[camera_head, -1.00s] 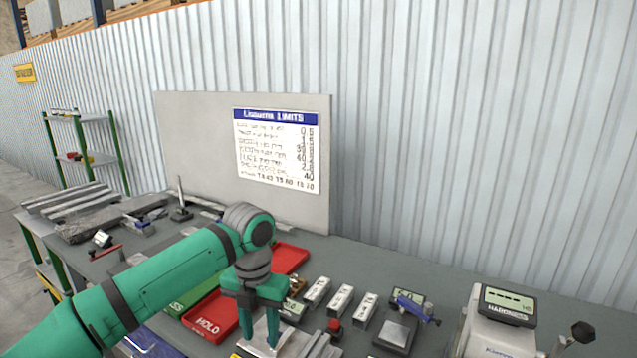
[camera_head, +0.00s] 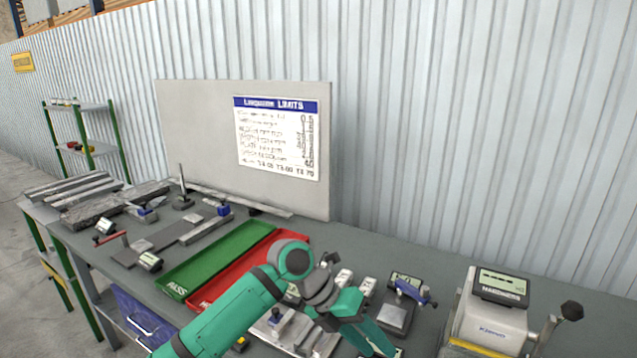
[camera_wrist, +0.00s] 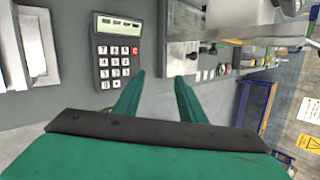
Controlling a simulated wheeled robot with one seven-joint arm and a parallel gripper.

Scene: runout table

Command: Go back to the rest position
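My gripper (camera_head: 362,336) hangs over the front of the grey table (camera_head: 440,262), right of the red tray, with its fingers tilted down and to the right. In the wrist view its two green fingers (camera_wrist: 158,88) stand apart with nothing between them, and bare tabletop shows in the gap. A dark keypad device (camera_wrist: 118,52) with a red key lies beyond the left finger in that view. My arm hides part of the red tray and the table's front middle.
The green PASS tray (camera_head: 172,291) and red tray (camera_head: 199,303) lie left of my gripper. A small gauge on a block (camera_head: 396,314) and the hardness tester (camera_head: 492,322) stand to the right. A notice board (camera_head: 200,130) stands behind. Measuring tools (camera_head: 150,262) lie at left.

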